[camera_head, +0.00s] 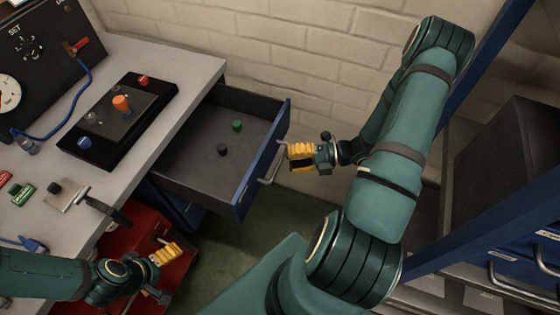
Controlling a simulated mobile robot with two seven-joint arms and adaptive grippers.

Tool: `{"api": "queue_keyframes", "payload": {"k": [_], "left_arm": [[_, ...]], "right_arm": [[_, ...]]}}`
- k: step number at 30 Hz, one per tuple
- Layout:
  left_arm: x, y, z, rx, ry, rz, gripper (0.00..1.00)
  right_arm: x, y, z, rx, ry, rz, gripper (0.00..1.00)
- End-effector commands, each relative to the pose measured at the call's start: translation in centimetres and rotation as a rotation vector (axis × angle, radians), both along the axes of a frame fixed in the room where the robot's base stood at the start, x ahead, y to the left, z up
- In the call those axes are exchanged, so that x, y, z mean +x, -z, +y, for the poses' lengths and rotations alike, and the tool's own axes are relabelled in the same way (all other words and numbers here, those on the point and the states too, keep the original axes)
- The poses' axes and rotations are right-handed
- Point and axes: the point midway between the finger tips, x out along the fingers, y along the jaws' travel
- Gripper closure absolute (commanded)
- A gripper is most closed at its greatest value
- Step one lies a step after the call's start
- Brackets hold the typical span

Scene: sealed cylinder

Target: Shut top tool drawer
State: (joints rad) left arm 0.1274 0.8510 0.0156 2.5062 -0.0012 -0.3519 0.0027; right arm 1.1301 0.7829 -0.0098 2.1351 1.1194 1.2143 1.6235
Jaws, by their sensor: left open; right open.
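The top tool drawer (196,178) is pulled out from under the bench, with a dark tray inside and a blue front (262,163). A metal handle (271,168) runs along that front. A green piece (237,125) and a black piece (222,150) lie inside. My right gripper (290,152), with yellow fingers, is open beside the handle's far end; I cannot tell whether it touches the handle. My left gripper (172,262) is open and low at the bench's front edge, above the red cabinet and away from the drawer.
The grey bench top (140,58) holds a black panel (115,115) with knobs, a gauge box (35,60) with a blue cable, and small parts. A red cabinet (120,245) stands below. A blue rack (510,215) stands at right. Green floor (235,260) lies clear before the drawer.

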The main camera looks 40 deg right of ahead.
Motion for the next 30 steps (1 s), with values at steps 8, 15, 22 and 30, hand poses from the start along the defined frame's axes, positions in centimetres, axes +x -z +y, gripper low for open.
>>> {"api": "queue_keyframes", "payload": {"k": [8, 15, 22, 30], "left_arm": [[0.1, 0.6, 0.0, 0.000, -0.001, -0.003, 0.00], [0.2, 0.7, 0.0, 0.001, 0.000, -0.004, 0.00], [0.1, 0.6, 0.0, 0.000, -0.001, -0.004, 0.00], [0.1, 0.6, 0.0, 0.000, -0.001, -0.003, 0.00]], "right_arm": [[2.1, 0.7, 2.5, 0.000, -0.001, 0.000, 0.59], [2.4, 0.7, 2.9, 0.000, -0.002, -0.001, 0.59], [2.4, 0.7, 2.9, 0.000, -0.001, -0.001, 0.84], [2.4, 0.7, 2.9, 0.000, -0.002, -0.001, 1.00]]}}
